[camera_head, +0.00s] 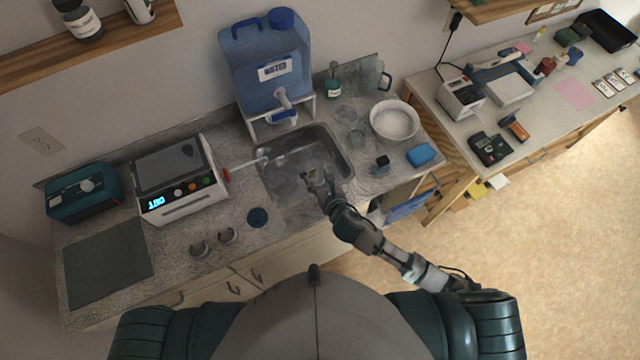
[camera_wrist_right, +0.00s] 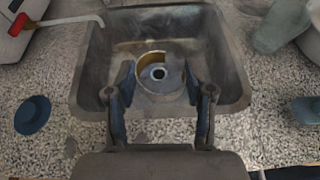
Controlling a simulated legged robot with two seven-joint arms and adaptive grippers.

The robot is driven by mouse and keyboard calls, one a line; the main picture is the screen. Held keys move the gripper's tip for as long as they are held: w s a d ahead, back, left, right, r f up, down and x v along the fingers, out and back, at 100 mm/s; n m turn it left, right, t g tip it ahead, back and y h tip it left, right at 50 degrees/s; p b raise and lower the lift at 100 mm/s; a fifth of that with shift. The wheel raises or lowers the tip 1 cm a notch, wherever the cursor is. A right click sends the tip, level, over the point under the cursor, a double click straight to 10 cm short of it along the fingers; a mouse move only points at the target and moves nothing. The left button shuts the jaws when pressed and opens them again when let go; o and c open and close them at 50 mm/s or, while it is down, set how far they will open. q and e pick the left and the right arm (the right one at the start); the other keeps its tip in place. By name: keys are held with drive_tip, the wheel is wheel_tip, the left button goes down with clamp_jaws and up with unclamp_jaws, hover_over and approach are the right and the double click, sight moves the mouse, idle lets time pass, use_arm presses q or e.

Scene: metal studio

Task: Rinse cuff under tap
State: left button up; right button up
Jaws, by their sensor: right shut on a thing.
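My right gripper (camera_head: 318,182) reaches over the metal sink (camera_head: 345,160). In the wrist view the gripper (camera_wrist_right: 159,88) has its two fingers on either side of a ring-shaped metal cuff (camera_wrist_right: 148,60) with a brassy inner wall, and it is shut on it. The cuff is over the sink basin (camera_wrist_right: 95,75), with a dark round spot showing through its opening. The blue water tank (camera_head: 262,85) stands behind the sink, with a tap (camera_head: 284,100) at its lower front. Two more cuffs (camera_head: 228,235) (camera_head: 199,248) lie on the counter at the left. My left gripper is not in view.
A heater box with a lit display (camera_head: 178,185) stands left of the sink, near a red-ended white pipe (camera_head: 245,163) reaching the basin. A blue round disc (camera_head: 258,217) lies in front. A white bowl (camera_head: 394,120) and a blue sponge (camera_head: 421,154) are at the right.

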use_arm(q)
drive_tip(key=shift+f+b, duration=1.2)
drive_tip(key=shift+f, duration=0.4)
use_arm(e)
drive_tip(key=a+r+x, duration=0.1)
drive_tip(key=r+x, duration=0.1)
drive_tip(key=x, duration=1)
drive_tip(key=shift+w+a, duration=0.3)
drive_tip(key=shift+w, duration=0.15)
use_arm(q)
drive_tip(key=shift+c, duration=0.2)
use_arm(e)
drive_tip(key=shift+d, duration=0.1)
